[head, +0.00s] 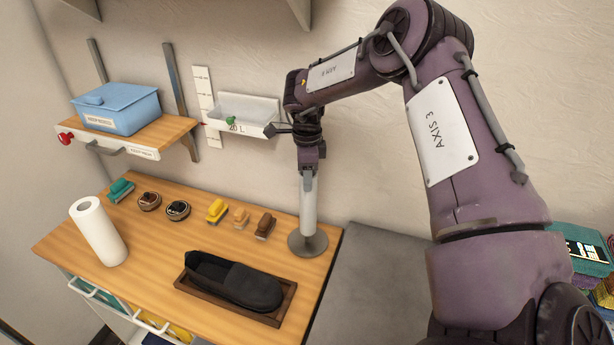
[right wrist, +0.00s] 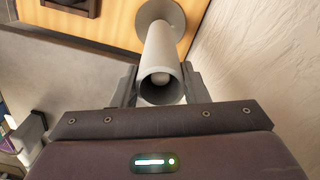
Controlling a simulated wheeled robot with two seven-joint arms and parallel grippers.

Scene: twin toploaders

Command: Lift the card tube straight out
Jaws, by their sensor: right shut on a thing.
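The card tube (head: 308,208) is pale grey and stands upright over a round grey base (head: 307,244) at the right end of the wooden counter. My right gripper (head: 308,172) points down and is shut on the tube's upper end. In the right wrist view the tube (right wrist: 160,55) lies between the two fingers (right wrist: 160,88), its open end facing the camera. I cannot tell whether the tube's lower end touches the base. My left gripper is not in view.
On the counter (head: 170,235) are a dark shoe (head: 235,282) in a wooden tray (head: 190,285), a white roll (head: 98,232) and several brushes and tins. A shelf with a blue box (head: 118,108) and a white wall tray (head: 240,112) are above. The wall is close behind the tube.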

